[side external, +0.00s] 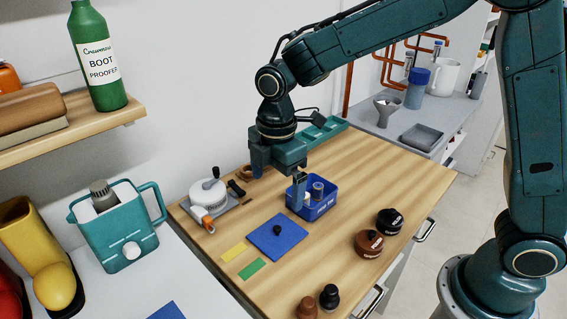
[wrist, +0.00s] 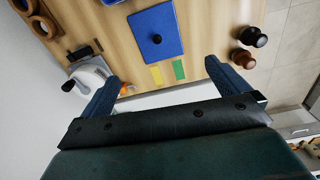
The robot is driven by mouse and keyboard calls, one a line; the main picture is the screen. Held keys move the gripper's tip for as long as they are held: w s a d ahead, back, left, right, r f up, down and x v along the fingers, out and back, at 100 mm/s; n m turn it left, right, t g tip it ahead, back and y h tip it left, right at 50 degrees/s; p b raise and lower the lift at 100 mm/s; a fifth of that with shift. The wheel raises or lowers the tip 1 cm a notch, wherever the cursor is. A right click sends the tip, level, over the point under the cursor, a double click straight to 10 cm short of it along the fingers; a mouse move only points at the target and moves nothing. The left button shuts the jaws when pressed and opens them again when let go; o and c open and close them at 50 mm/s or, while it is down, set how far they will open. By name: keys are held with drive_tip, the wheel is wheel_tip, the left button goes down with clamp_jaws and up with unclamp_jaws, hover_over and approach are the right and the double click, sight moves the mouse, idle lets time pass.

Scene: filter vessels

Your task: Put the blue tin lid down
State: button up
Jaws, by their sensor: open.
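The blue tin lid (side external: 266,247) is a flat blue square with a black knob. It lies flat on the wooden worktop, knob up, apart from the open blue tin (side external: 322,208). The lid also shows in the wrist view (wrist: 143,22), beyond my fingertips. My gripper (side external: 282,190) is above the worktop, behind the lid in the side view, with a finger in front of the tin. In the wrist view my gripper (wrist: 162,75) has its fingers wide apart, with nothing between them. The tin holds small vessels, partly hidden by my finger.
A yellow strip (side external: 233,252) and a green strip (side external: 251,269) lie beside the lid. Brown (side external: 369,244) and black (side external: 389,222) vessels stand right. Another small pair stands at the front edge.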

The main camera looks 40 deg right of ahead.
drive_tip(key=s+d+r+m+t, duration=0.3)
drive_tip(key=s+d+r+m, duration=0.5)
drive_tip(key=s+d+r, duration=0.15)
drive_tip(key=s+d+r+m+t, duration=0.1)
drive_tip(key=s+d+m, duration=0.1)
drive_tip(key=s+m, duration=0.2)
drive_tip(key=s+d+m+t, duration=0.1)
drive_tip(key=s+d+m, duration=0.1)
drive_tip(key=s+m, duration=0.3)
drive_tip(key=s, duration=0.3)
drive_tip(key=shift+s+d+r, duration=0.3)
drive_tip(key=shift+d+r, duration=0.05)
drive_tip(key=shift+r, duration=0.05)
